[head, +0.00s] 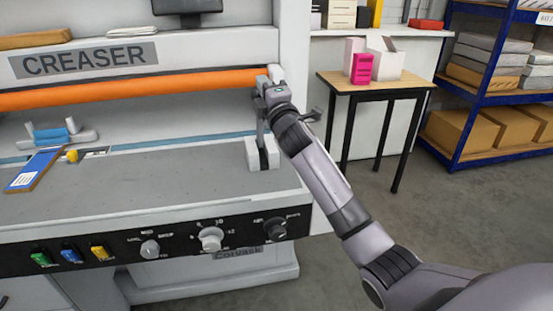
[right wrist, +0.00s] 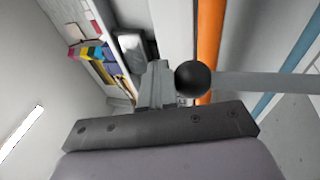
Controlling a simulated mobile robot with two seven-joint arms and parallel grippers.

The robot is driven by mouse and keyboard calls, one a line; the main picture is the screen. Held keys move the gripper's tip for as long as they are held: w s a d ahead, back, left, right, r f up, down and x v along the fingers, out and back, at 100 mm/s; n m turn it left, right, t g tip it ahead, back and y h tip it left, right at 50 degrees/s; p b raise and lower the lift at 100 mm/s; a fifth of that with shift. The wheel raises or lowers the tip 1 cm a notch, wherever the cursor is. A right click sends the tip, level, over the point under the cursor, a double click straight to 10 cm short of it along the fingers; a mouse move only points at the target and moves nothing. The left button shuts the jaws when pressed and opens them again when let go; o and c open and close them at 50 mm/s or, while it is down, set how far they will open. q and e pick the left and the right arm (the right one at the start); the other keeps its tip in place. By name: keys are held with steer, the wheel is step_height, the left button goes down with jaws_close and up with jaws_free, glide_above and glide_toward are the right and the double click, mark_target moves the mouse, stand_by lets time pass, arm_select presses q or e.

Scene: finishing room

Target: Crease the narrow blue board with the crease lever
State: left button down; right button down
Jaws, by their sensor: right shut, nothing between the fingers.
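The narrow blue board (head: 35,170) lies at the left of the creaser's grey bed (head: 150,190), with a white label on its face. The crease lever (head: 261,128) rises from a slotted white block at the bed's right end. My right gripper (head: 267,86) is at the lever's top, shut and empty. In the right wrist view the lever's black ball knob (right wrist: 195,78) is just beside the shut fingers (right wrist: 157,82), not between them; I cannot tell if they touch. The lever's grey rod runs right from the knob. My left gripper is not in view.
The orange roller (head: 130,88) spans the creaser behind the lever. Knobs and coloured switches line the front panel (head: 150,247). A small table (head: 375,82) with a pink box stands right of the machine. Blue shelving (head: 480,95) holds boxes. Open floor lies at the right.

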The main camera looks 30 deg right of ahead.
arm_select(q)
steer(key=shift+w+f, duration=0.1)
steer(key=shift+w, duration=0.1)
arm_select(e)
steer(key=shift+w+d, duration=0.2)
steer(key=shift+w, duration=0.6)
